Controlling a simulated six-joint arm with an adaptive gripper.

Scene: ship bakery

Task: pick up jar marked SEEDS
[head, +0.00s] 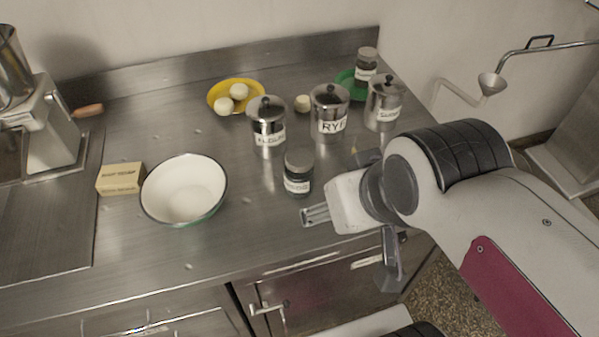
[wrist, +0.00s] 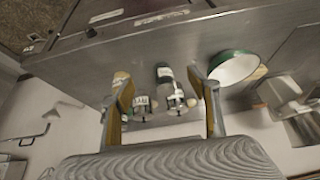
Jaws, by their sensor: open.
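A small glass jar with dark contents, a grey lid and a white label (head: 298,174) stands upright near the middle of the counter. Its label is blurred but looks like SEEDS. A similar dark jar (head: 367,66) stands on a green plate at the back, its label unreadable. My gripper (head: 350,205) is right of the nearer jar, close to the counter's front edge, apart from it. In the wrist view my gripper (wrist: 167,108) shows two fingers spread wide with nothing held. That view is upside down; a labelled jar (wrist: 165,74) appears beyond and between the fingers.
Steel canisters marked FLOUR (head: 268,128), RYE (head: 330,110) and apparently SUGAR (head: 384,103) stand behind the jar. A white bowl (head: 184,190) and a yellow block (head: 120,178) are left. A yellow plate (head: 214,104) holds pale balls. Bare counter lies in front.

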